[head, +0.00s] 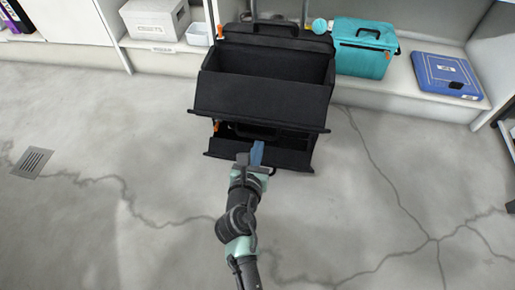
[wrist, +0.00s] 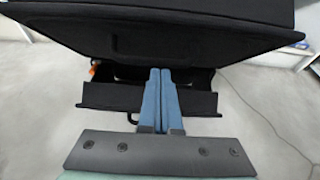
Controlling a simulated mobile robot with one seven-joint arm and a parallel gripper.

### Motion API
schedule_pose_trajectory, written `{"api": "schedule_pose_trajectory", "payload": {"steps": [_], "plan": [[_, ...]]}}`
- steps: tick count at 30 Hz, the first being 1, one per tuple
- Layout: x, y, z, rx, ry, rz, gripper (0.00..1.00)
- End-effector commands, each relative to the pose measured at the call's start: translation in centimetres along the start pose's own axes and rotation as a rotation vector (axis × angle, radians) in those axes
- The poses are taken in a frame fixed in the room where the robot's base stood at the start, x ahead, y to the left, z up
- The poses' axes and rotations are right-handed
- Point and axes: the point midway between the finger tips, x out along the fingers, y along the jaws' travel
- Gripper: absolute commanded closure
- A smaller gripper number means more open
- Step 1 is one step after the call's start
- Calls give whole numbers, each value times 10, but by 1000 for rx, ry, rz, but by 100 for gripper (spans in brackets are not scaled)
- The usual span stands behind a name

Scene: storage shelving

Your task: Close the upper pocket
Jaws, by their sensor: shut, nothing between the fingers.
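The upper pocket (head: 262,98) of a black upright bag stands open in the head view, its front panel tilted outward and its inside showing from above. The lower pocket (head: 230,147) below it also hangs open. In the wrist view the underside of the upper pocket's panel (wrist: 180,40) fills the top, and the lower pocket (wrist: 195,100) shows beneath it. My gripper (head: 257,150) has its blue fingers shut and empty. It is in front of the lower pocket, below the upper pocket's front edge. In the wrist view the fingertips (wrist: 160,72) overlap the lower pocket; contact is unclear.
The bag stands against a low white shelf. A teal case (head: 362,50) and a blue flat case (head: 447,78) sit on the shelf to the right. White boxes (head: 155,20) sit to the left. The cracked concrete floor (head: 110,180) is clear around my arm.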

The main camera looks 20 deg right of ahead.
Motion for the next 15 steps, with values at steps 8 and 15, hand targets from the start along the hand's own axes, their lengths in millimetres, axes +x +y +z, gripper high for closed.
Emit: {"api": "schedule_pose_trajectory", "payload": {"steps": [8, 15], "plan": [[-2, 0, 4, 0, 12, 0, 100], [-3, 0, 9, -1, 43, 0, 100]]}}
